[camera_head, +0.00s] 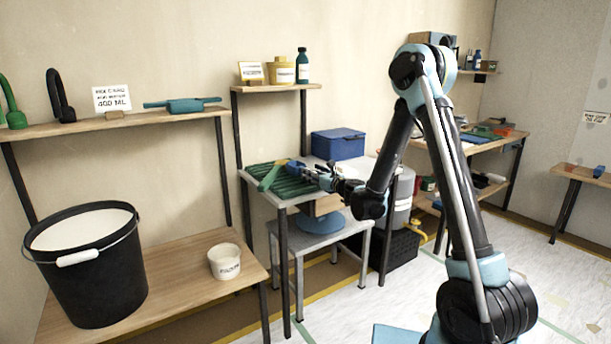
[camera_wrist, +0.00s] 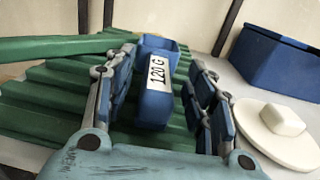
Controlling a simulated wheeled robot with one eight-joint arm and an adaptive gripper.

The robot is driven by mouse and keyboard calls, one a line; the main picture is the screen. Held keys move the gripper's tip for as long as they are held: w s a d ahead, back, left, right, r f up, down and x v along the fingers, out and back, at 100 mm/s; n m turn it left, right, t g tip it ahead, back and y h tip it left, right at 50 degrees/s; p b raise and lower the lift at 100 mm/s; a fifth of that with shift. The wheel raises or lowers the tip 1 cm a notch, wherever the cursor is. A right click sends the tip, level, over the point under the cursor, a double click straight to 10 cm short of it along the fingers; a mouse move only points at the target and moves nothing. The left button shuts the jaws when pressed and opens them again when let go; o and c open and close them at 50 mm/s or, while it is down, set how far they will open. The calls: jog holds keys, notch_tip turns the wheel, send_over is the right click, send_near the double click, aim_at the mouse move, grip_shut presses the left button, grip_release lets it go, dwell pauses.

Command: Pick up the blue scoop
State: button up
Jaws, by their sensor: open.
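The blue scoop (camera_wrist: 154,95) lies on the green ridged rack (camera_wrist: 55,95); a white label on it reads "120 G". In the head view the scoop (camera_head: 295,164) shows small at the end of my arm. My gripper (camera_wrist: 163,78) is open, with one finger on each side of the scoop. A gap shows at the right finger; I cannot tell whether the left finger touches. In the head view my gripper (camera_head: 312,174) is over the rack's right part and hides some of it.
A green flat-handled tool (camera_wrist: 50,47) lies on the rack to the left. A blue box (camera_head: 338,143) stands behind on the grey table. A white lid-like piece (camera_wrist: 280,135) with a knob is right of my gripper. A shelf (camera_head: 275,89) with bottles is above.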

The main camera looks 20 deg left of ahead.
aim_at(301, 167)
jog(key=x, duration=0.3)
jog(key=shift+w+a, duration=0.15)
jog(key=shift+a, duration=0.1)
jog(key=shift+d, duration=0.1)
jog(key=shift+c, duration=0.2)
jog(key=c, duration=1.1)
jog(key=shift+r, duration=0.1)
